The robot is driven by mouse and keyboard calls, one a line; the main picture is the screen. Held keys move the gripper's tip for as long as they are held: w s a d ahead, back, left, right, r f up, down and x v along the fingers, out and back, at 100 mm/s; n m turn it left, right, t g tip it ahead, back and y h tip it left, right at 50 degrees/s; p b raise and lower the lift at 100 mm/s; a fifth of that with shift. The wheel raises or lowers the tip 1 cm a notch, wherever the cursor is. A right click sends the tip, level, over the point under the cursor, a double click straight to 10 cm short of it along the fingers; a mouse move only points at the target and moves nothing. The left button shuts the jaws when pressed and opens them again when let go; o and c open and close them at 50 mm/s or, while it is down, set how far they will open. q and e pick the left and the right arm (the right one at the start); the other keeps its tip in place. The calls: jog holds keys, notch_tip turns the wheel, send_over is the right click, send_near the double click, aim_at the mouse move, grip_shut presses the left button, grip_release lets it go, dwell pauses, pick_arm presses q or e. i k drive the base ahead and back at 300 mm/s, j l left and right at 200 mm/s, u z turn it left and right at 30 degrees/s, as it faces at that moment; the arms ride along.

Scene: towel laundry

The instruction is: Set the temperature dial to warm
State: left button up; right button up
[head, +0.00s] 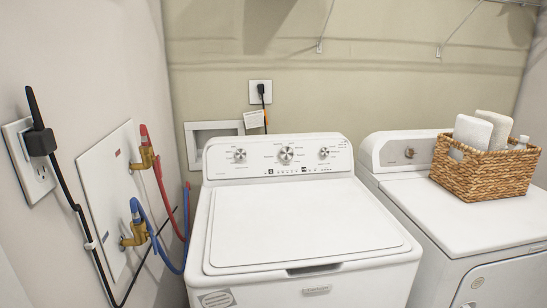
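A white top-loading washer (300,226) stands in the middle of the head view with its lid closed. Its raised back panel (220,166) carries three round silver dials: a left dial (239,155), a larger middle dial (286,154) and a right dial (323,152). The labels around the dials are too small to read, so I cannot tell which one is the temperature dial or where it points. Neither of my grippers shows in the head view.
A second white machine (455,212) with one knob (409,152) stands at the right. At the left wall are red (163,190) and blue hoses (152,229) and a black cord (75,207). The washer's lid is clear.

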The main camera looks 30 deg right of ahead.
aim_at(240, 154)
jog(key=i+l+u, duration=0.55)
jog(key=i+u, duration=0.2)
jog(key=k, duration=0.05)
